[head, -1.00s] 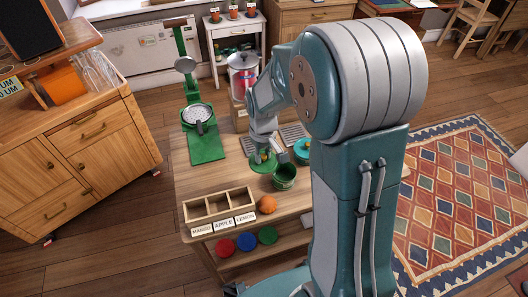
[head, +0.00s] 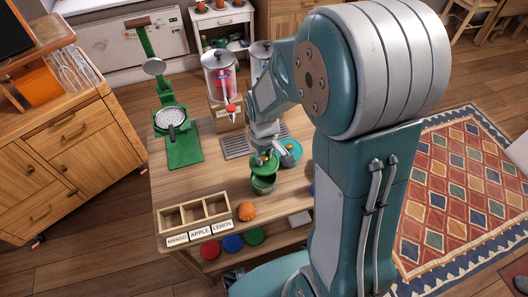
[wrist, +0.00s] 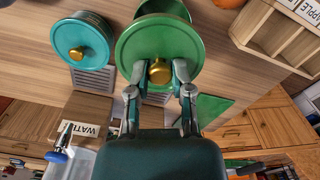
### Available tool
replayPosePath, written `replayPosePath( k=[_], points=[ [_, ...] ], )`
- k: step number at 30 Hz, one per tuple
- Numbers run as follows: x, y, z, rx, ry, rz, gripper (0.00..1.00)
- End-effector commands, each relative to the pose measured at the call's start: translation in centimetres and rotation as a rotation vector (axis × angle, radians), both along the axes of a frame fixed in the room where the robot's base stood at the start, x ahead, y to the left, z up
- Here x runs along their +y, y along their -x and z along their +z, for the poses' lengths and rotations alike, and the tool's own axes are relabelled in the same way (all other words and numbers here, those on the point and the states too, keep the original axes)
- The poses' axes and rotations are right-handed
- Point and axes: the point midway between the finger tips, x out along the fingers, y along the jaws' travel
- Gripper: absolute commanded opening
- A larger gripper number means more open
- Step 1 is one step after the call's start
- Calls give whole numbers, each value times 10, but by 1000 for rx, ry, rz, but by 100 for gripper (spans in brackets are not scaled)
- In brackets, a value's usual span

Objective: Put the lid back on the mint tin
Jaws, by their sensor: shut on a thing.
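My gripper (wrist: 158,92) is shut on the gold knob of the green lid (wrist: 160,48) and holds the lid. The open green mint tin (wrist: 163,8) shows beyond the lid in the wrist view, partly hidden by it. In the head view the lid (head: 264,160) overlaps the back and top of the tin (head: 263,185), which stands upright on the table. I cannot tell whether lid and tin touch. My gripper (head: 265,153) is small there and partly hidden by the lid and arm.
A teal canister with a gold knob (head: 291,152) stands close by, right of the lid. An orange (head: 247,211) and a wooden three-part tray (head: 195,213) are at the front.

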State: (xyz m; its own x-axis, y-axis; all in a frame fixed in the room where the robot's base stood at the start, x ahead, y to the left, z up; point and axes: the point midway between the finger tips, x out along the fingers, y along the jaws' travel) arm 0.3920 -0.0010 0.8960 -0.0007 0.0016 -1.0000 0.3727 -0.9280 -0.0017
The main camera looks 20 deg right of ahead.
Motion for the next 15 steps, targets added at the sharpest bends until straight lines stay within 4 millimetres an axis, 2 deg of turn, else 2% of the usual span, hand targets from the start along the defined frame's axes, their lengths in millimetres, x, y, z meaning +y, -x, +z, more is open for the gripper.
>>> replayPosePath(
  k=[15],
  points=[
    [-2,0,-43,3,-2,0,0]
  ],
)
